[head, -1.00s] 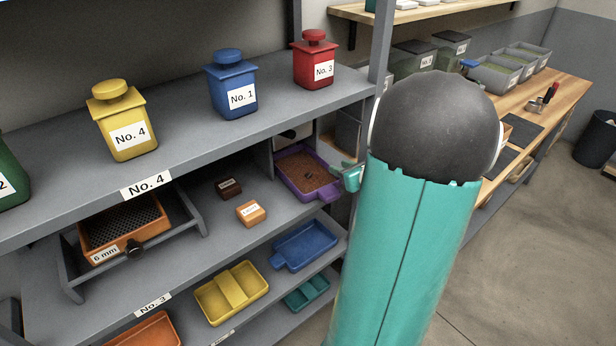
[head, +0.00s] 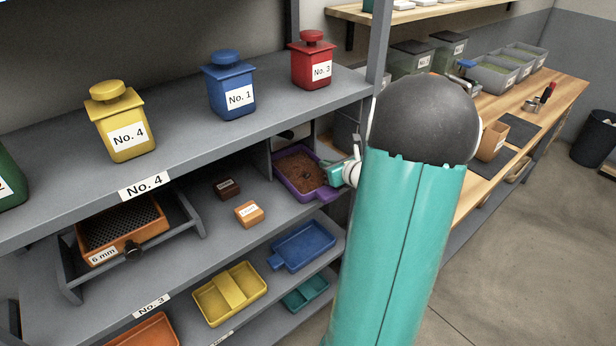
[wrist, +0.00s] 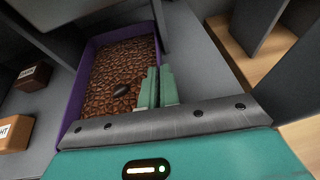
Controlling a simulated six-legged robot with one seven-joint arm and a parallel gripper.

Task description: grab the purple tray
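The purple tray (head: 283,183) sits at the right end of the middle shelf, filled with brown beans. It also shows in the wrist view (wrist: 78,84), with a dark oval piece lying on the beans. My gripper (head: 328,174) is at the tray's right side. In the wrist view the two green fingers (wrist: 159,86) are close together at the right wall, with only a thin gap between them. They appear closed on that wall, though the wall between them is mostly hidden. The tray rests on the shelf.
A dark box (head: 227,188) and an orange box (head: 249,213) stand left of the tray. A shelf post (head: 376,55) and the upper shelf (head: 190,140) are close to my arm. Blue (head: 303,245) and yellow (head: 231,293) trays lie on the shelf below.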

